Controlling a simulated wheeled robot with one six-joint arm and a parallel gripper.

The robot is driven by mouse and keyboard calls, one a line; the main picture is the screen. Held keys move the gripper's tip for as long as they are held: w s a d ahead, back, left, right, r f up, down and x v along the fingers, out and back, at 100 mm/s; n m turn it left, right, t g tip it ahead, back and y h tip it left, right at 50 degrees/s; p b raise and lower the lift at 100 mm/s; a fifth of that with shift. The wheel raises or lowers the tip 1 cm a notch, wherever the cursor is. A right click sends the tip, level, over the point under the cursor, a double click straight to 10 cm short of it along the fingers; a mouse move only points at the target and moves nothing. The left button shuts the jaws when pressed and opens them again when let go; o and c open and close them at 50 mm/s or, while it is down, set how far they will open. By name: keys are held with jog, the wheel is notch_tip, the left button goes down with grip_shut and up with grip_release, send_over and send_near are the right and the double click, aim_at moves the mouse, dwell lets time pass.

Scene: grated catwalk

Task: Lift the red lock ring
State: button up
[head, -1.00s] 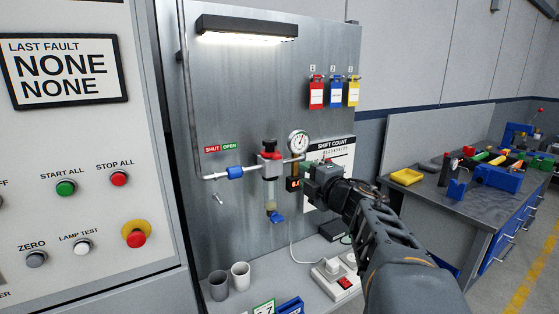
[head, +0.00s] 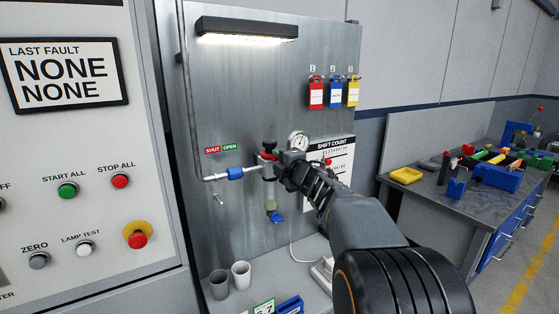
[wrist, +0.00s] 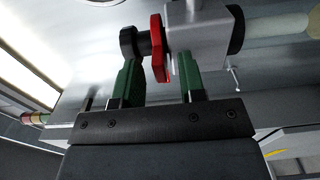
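The red lock ring (wrist: 158,48) sits between a black knob (wrist: 131,42) and the silver body (wrist: 203,28) of the panel's filter regulator. In the head view the red lock ring (head: 264,156) shows only in part, just below the black knob (head: 269,143); my gripper hides the rest. My gripper (wrist: 162,68) has two green-padded fingers, spread apart, one on each side of the ring in the wrist picture. Gaps show between the ring and the fingers, and nothing appears clamped. In the head view my gripper (head: 278,163) reaches the regulator from the right.
A pressure gauge (head: 298,142) stands close behind my gripper. A pipe with a blue fitting (head: 235,173) runs to the left. Two cups (head: 240,275) stand on the shelf below. Lockout tags (head: 335,93) hang upper right. A cluttered workbench (head: 450,200) stands at right.

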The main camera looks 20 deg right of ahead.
grip_shut()
jog(key=shift+r+p, duration=0.9)
jog(key=shift+r, duration=0.2)
grip_release()
jog(key=shift+f, duration=0.15)
jog(key=s+d+b, duration=0.1)
jog(key=s+b, duration=0.1)
jog(key=s, duration=1.1)
jog(key=shift+s+d, duration=0.25)
jog(key=shift+s, duration=0.1)
